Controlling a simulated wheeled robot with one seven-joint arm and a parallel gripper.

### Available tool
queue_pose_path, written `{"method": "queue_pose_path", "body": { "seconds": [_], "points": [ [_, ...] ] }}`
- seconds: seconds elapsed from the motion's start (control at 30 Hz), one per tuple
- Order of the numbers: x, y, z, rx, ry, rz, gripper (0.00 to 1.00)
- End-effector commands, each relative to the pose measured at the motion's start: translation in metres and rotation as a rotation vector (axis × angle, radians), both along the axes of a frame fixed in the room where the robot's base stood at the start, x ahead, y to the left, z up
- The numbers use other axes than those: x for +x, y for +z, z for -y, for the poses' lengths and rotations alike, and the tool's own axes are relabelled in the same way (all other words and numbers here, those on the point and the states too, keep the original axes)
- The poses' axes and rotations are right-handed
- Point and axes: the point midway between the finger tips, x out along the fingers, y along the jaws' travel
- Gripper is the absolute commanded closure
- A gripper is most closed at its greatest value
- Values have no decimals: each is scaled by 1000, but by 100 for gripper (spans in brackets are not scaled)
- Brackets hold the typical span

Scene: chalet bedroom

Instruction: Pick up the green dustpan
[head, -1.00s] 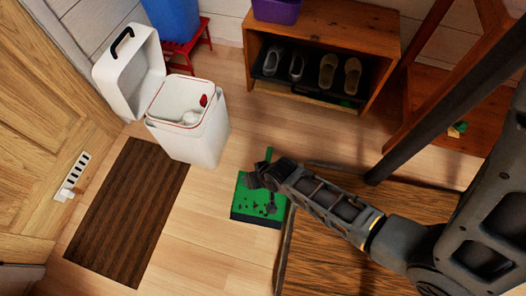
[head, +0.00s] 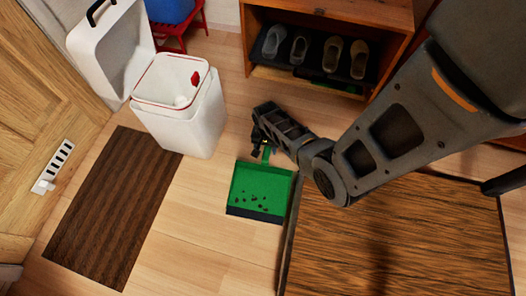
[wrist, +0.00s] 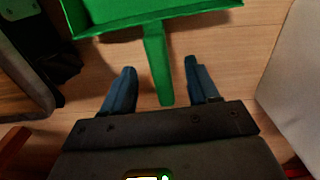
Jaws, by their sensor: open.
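The green dustpan (head: 262,188) lies on the wooden floor in the head view, with dark bits of debris in its pan and a dark front edge. Its handle points up the picture, toward the shoe shelf. My gripper (head: 259,150) is over the handle, which it partly hides. In the wrist view the dustpan pan (wrist: 105,15) is at the top and its handle (wrist: 157,65) runs down between the two fingers of my gripper (wrist: 160,75). The fingers are open, one on each side of the handle, with gaps visible. I cannot tell their exact height over it.
An open white bin (head: 190,115) stands left of the dustpan. A shoe shelf (head: 375,15) is behind it. A low wooden platform (head: 400,240) is at the right, and a dark striped mat (head: 115,210) lies at the left. Bare floor lies below the dustpan.

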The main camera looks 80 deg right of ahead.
Motion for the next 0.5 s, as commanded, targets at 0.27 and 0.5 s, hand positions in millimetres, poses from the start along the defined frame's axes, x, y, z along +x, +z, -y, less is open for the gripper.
{"method": "queue_pose_path", "body": {
  "seconds": [0.27,0.5],
  "points": [
    [-3,-36,4,0,-1,0,40],
    [-3,-48,3,-1,1,1,40]
  ]
}}
